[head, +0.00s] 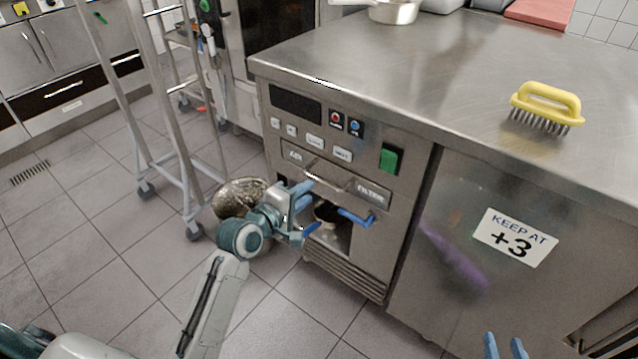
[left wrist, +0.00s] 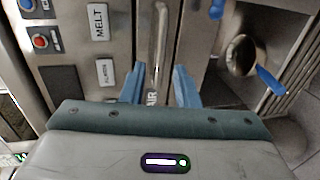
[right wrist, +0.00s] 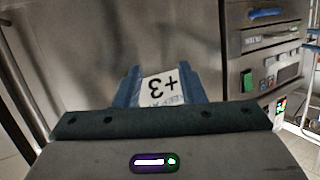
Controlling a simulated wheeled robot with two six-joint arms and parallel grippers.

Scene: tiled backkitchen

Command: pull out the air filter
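The air filter's steel front (head: 352,187), marked AIR and FILTER, sits below the control panel in the counter unit. A slim bar handle (head: 328,176) runs across it. My left gripper (head: 304,194) is at the left part of this front, close to the handle. In the left wrist view the handle (left wrist: 158,50) runs between the two blue fingers of my left gripper (left wrist: 159,80). They stand apart, with a gap on both sides of the bar; contact is not visible. My right gripper (head: 505,347) is open and empty, low in front of the cabinet door; it also shows in the right wrist view (right wrist: 167,80).
Below the filter front is an open recess with blue levers (head: 356,216) and a round fitting (left wrist: 240,55). A wheeled rack (head: 170,120) stands left of the unit. A yellow brush (head: 546,103) lies on the counter (head: 420,70). The cabinet door carries a "+3" sign (head: 514,238).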

